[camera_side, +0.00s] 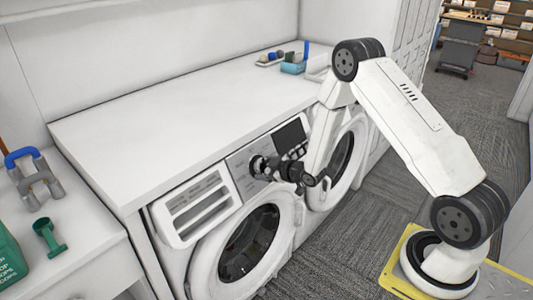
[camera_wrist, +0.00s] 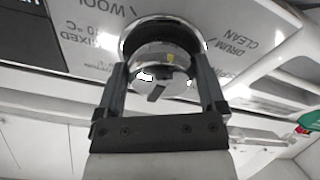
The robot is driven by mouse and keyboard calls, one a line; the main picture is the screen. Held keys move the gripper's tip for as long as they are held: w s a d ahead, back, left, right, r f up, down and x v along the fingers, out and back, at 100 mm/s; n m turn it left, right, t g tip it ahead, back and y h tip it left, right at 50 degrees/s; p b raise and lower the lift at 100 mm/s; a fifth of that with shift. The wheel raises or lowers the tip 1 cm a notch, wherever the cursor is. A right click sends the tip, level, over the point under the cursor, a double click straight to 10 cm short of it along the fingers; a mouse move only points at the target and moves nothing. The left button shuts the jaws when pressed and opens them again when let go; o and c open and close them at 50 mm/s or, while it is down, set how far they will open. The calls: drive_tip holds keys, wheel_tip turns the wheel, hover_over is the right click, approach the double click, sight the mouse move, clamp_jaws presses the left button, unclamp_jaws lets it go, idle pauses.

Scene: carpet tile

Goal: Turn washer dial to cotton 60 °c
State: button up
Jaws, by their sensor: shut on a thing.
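The washer dial (camera_wrist: 165,52) is a round, shiny metal knob on the washer's front panel. My gripper (camera_wrist: 161,78) is shut on the dial in the wrist view, with one dark finger on each side of it. A dark mark shows on the knob's near face, but I cannot tell which programme it points to. Labels around it include WOOL, MIXED and DRUM CLEAN; I cannot make out a cotton 60 °C label. In the side view my gripper (camera_side: 277,168) reaches the panel of the front-loading washer (camera_side: 208,243) and partly hides the dial.
A second front-loading machine (camera_side: 352,130) stands to the right. A green scoop (camera_side: 47,235) and a blue-handled grey item (camera_side: 35,172) are at left.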

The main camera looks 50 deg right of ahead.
drive_tip(key=shift+m, duration=0.4)
drive_tip(key=m, duration=0.4)
drive_tip(key=shift+a+h, duration=0.1)
drive_tip(key=shift+h, duration=0.3)
drive_tip(key=shift+a+m, duration=0.1)
drive_tip(key=shift+m, duration=2.2)
drive_tip(key=o, duration=0.9)
drive_tip(key=shift+o, duration=0.2)
drive_tip(key=shift+s, duration=0.15)
drive_tip(key=v, duration=0.7)
drive_tip(key=shift+r, duration=0.3)
